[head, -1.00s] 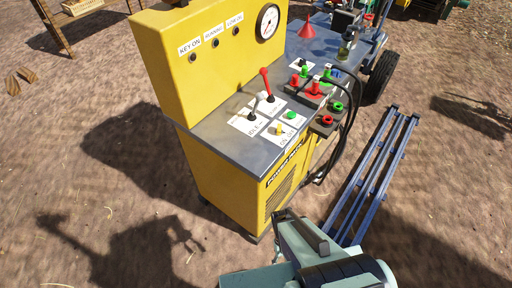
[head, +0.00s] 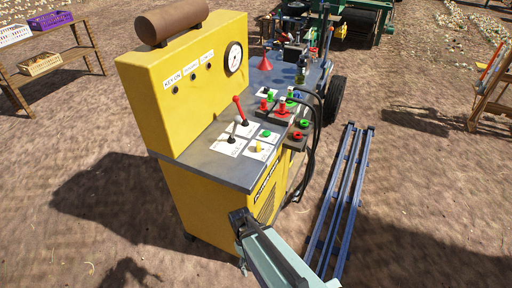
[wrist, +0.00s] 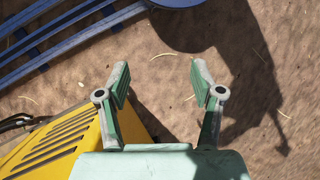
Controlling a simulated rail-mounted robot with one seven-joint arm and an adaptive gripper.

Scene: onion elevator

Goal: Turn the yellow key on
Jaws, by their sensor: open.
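The yellow key (head: 259,147) is a small upright yellow piece on a white label plate on the grey top of the yellow power unit (head: 187,200). It stands near the front edge, by a green button (head: 266,134). My gripper (wrist: 160,76) is open and empty in the wrist view, its two fingers apart above bare soil. The yellow unit's vented side (wrist: 60,140) shows at lower left there. In the head view my arm's end (head: 243,222) is in front of and below the panel, apart from the key. The key is not in the wrist view.
A black lever (head: 231,135) and a red-topped lever (head: 239,108) stand behind the key. Several coloured valve knobs (head: 283,104) and black hoses (head: 313,130) are to its right. Blue rails (head: 341,195) lie on the ground at right. Open soil surrounds the unit.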

